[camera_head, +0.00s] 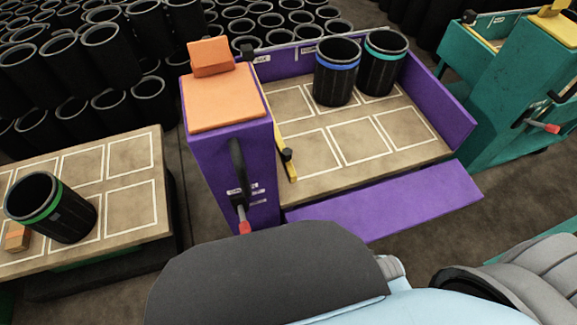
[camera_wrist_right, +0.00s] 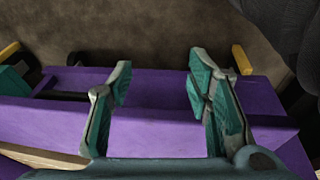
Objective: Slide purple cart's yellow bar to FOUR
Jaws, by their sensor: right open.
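The purple cart (camera_head: 385,201) stands in the middle of the head view, with a tan deck marked in white rectangles. Its yellow bar (camera_head: 291,171) lies across the deck's left end, close beside the orange-topped purple block, and carries a black knob. Small labels (camera_head: 307,49) sit along the back wall; I cannot read them. My right gripper (camera_wrist_right: 160,75) is open and empty in the right wrist view, over purple panels (camera_wrist_right: 160,125). Which panel is between its fingers is unclear. A yellow piece (camera_wrist_right: 242,60) shows beyond the right finger; I cannot tell what it is. My left gripper is not visible.
A blue-banded sleeve (camera_head: 336,75) and a teal-banded sleeve (camera_head: 381,65) stand at the deck's back right. A red-tipped lever (camera_head: 244,225) hangs on the block's front. A tan table (camera_head: 135,195) with a green-banded sleeve (camera_head: 62,213) is left; a teal cart (camera_head: 490,95) is right.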

